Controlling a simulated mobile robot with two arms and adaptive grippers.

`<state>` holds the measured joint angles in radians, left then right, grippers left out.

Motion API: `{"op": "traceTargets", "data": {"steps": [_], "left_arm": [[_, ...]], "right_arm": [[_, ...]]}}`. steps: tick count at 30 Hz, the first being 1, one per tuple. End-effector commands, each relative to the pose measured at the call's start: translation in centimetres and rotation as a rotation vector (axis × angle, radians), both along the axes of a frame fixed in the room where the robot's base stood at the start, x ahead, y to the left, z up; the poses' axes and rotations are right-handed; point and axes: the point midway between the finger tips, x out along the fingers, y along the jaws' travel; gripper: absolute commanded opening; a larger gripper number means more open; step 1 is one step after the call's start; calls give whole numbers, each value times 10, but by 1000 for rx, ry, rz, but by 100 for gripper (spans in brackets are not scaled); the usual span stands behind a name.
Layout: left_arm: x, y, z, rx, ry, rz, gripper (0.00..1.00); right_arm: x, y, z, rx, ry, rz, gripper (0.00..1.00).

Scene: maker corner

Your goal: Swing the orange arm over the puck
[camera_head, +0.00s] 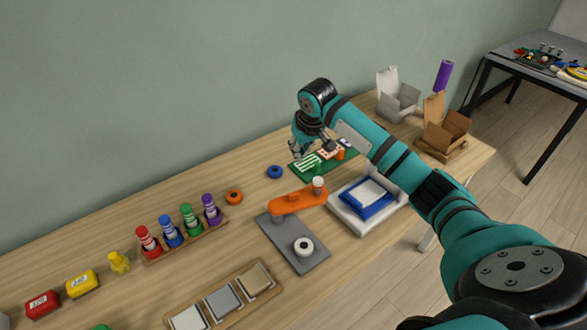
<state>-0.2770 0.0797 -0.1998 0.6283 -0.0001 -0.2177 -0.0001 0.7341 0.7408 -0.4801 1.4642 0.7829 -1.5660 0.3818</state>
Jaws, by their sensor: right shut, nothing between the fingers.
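The orange arm (301,200) is mounted near the far end of a dark grey base plate (291,252). It points to the right, off the plate, with a small light cap (319,183) at its right end. The white puck (304,246), with a dark centre, sits on the near part of the plate, apart from the orange arm. My right gripper (307,154) is shut and empty above the green mat, beyond the orange arm and clear of it. My left gripper is not in view.
A white scale-like stand with a blue tray (352,206) stands right of the orange arm. A green mat (313,172) with small parts lies under my right gripper. A rack (199,237) of coloured bottles stands left. Open boxes (443,135) stand at the far right.

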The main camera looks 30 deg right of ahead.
Motion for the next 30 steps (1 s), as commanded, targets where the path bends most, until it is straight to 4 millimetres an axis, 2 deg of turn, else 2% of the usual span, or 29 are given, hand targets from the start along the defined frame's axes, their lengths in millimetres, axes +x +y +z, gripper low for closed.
{"op": "traceTargets", "data": {"steps": [4, 9, 12, 17, 24, 30], "left_arm": [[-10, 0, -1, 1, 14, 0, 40], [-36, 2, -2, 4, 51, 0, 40], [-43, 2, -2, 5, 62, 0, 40], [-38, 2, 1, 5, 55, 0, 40], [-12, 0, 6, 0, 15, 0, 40], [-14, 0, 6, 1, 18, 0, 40]], "right_arm": [[0, 0, 0, 0, 1, 0, 0], [0, 0, 0, 0, 1, 0, 0], [1, 0, -5, 0, 2, 0, 0], [7, -1, -25, 1, 5, 0, 0], [23, -2, -68, 2, 4, -2, 0], [32, -4, -98, 0, 4, -1, 0]]}}
